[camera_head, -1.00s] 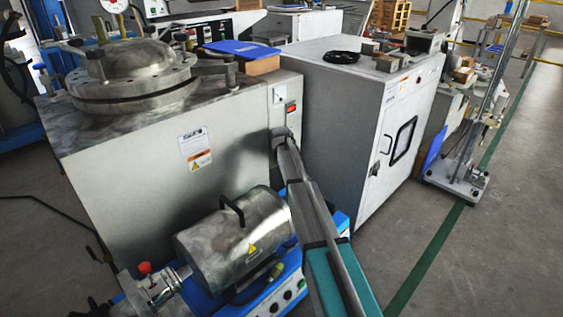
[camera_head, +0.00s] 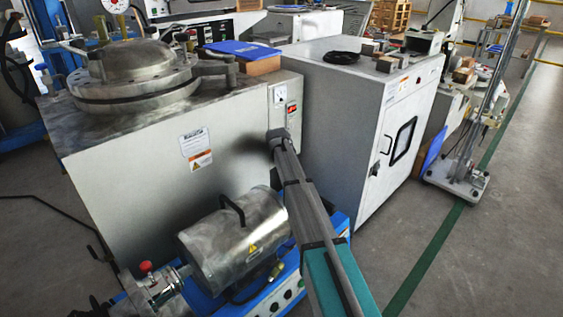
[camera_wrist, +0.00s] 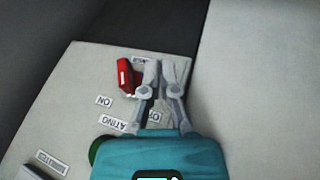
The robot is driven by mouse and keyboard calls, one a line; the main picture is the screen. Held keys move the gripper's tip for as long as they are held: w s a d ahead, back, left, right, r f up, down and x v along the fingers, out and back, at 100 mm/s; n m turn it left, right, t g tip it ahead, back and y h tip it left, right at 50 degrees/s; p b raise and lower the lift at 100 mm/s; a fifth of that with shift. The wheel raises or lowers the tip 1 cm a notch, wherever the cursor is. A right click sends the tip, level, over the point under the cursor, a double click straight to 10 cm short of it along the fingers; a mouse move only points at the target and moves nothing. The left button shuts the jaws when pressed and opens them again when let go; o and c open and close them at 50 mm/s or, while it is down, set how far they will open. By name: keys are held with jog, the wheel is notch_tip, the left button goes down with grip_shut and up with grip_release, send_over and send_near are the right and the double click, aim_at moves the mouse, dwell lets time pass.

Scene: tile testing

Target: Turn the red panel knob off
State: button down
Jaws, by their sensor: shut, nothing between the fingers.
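The red panel knob (camera_wrist: 126,77) shows in the wrist view, left of my fingertips, with a white mark on its side. It stands slightly tilted in the picture, near an "ON" label (camera_wrist: 104,101). My gripper (camera_wrist: 162,68) is shut and empty, its fingers together just right of the knob. I cannot tell whether the left finger touches it. Another label beneath the fingers is partly hidden. In the head view a small red part (camera_head: 291,107) shows on the control panel (camera_head: 281,96) of the grey machine; my arm's end is just below it.
The grey machine (camera_head: 120,190) carries a round metal lid (camera_head: 130,68). A metal cylinder with a handle (camera_head: 230,235) sits low in front, close to my arm. A white cabinet (camera_head: 335,110) stands to the right. Open floor (camera_head: 500,260) lies at the right.

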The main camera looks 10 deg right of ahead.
jog(key=shift+s+a+f, duration=0.25)
jog(key=shift+s+a, duration=0.6)
jog(key=shift+a, duration=0.15)
jog(key=s+a+r+p, duration=0.4)
jog(key=s, duration=0.3)
jog(key=shift+a, duration=0.4)
jog(key=shift+s+r, duration=0.1)
jog(key=s+d+r+m+g+p, duration=0.25)
jog(key=s+r+p, duration=0.2)
jog(key=s, duration=0.75)
jog(key=s+d+r+m+g+y+p, duration=0.1)
jog(key=s+d+r+m+p, duration=0.25)
jog(key=s, duration=0.85)
jog(key=s+d+r+g+p, duration=0.2)
jog(key=s+d+r+p, duration=0.3)
jog(key=s, duration=0.6)
notch_tip(320, 180, up, 36)
jog(key=a+p, duration=0.2)
jog(key=p, duration=3.6)
jog(key=shift+f, duration=0.1)
